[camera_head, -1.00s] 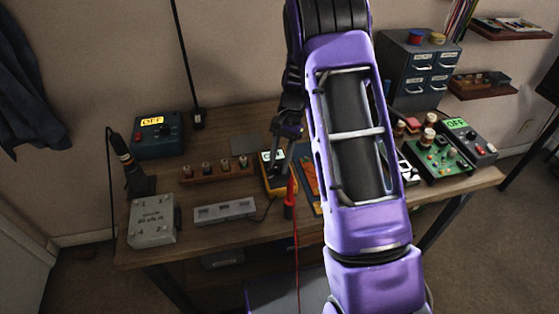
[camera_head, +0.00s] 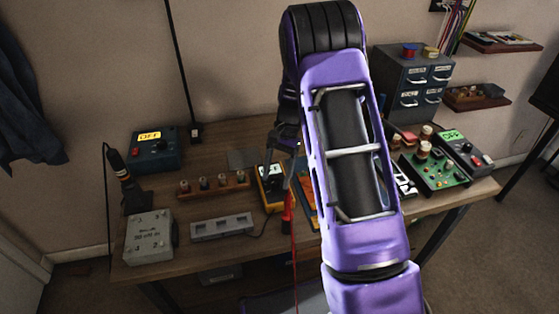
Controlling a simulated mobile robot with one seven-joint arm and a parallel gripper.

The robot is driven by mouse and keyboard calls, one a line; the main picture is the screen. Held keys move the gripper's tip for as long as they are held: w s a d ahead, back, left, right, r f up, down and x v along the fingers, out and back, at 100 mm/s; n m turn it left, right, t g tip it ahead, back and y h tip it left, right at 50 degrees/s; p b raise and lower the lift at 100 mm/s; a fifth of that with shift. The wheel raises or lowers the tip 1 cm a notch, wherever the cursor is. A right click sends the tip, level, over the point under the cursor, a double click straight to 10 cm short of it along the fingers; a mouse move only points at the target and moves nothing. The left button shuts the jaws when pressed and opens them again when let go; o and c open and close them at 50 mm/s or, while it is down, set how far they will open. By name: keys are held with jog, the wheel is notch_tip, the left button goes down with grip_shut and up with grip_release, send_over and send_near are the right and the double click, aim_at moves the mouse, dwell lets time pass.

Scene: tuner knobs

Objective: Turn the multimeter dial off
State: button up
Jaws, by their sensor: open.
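The multimeter (camera_head: 274,199) is a small yellow-orange and dark device with a pale lit display, lying in the middle of the workbench. Its dial is too small and too covered to make out, so its setting cannot be read. My gripper (camera_head: 279,172) is dark and points down over the multimeter, its fingers open and overlapping the display side. Whether the fingers touch the multimeter cannot be told. My purple arm covers the bench just to its right.
A red probe (camera_head: 287,208) with a red cable stands at the multimeter's front right. A knob rack (camera_head: 214,187), a grey power strip (camera_head: 222,227), a grey box (camera_head: 147,238) and a blue unit reading OFF (camera_head: 153,149) are left. A green circuit board (camera_head: 436,170) lies right.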

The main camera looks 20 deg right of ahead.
jog(key=p+v, duration=0.1)
jog(key=v, duration=1.6)
jog(key=shift+d, duration=0.2)
